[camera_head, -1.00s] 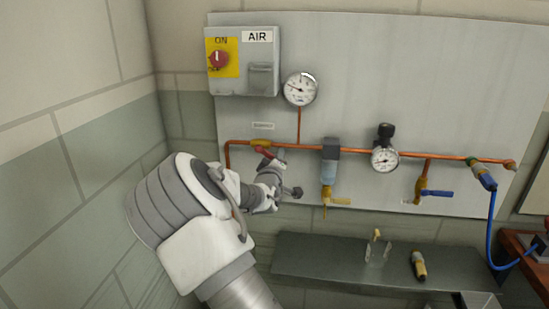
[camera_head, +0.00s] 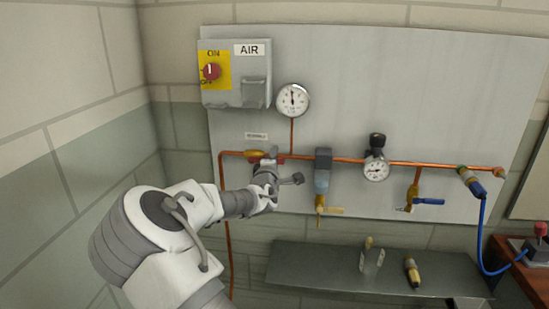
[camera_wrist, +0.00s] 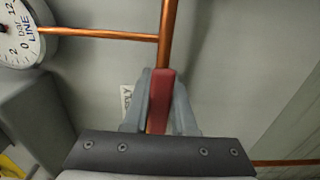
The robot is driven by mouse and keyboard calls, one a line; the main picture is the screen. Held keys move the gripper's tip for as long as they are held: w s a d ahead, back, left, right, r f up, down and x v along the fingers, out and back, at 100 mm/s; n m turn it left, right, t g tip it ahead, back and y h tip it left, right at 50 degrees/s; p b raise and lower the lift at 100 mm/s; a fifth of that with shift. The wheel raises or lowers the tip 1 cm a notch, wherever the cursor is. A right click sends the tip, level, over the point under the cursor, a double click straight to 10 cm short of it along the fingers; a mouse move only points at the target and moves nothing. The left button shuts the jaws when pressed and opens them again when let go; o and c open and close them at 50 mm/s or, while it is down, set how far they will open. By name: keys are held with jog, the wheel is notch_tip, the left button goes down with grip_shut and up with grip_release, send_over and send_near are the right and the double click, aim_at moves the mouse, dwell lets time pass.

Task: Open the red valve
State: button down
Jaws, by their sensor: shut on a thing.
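The red valve handle (camera_wrist: 160,98) is between the two fingers of my gripper (camera_wrist: 160,82) in the wrist view, and the fingers are shut on it. The handle lies in line with the copper pipe (camera_wrist: 169,30). In the head view, my gripper (camera_head: 272,158) is at the yellow valve body (camera_head: 255,153) on the left part of the pipe. Only small red bits of the handle (camera_head: 281,160) show around the fingers there. The upper round gauge (camera_head: 293,100) has its needle pointing about straight up.
A grey switch box (camera_head: 236,75) labelled AIR is above the valve. A filter (camera_head: 323,172), a regulator with a gauge (camera_head: 376,168) and a blue-handled valve (camera_head: 428,201) are to the right. A metal shelf (camera_head: 320,272) is below. A wall (camera_head: 65,130) is close on the left.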

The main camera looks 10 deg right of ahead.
jog(key=shift+r, duration=0.1)
jog(key=c, duration=0.7)
grip_release()
jog(key=shift+s, duration=0.1)
jog(key=v, duration=1.7)
jog(key=shift+s, duration=0.15)
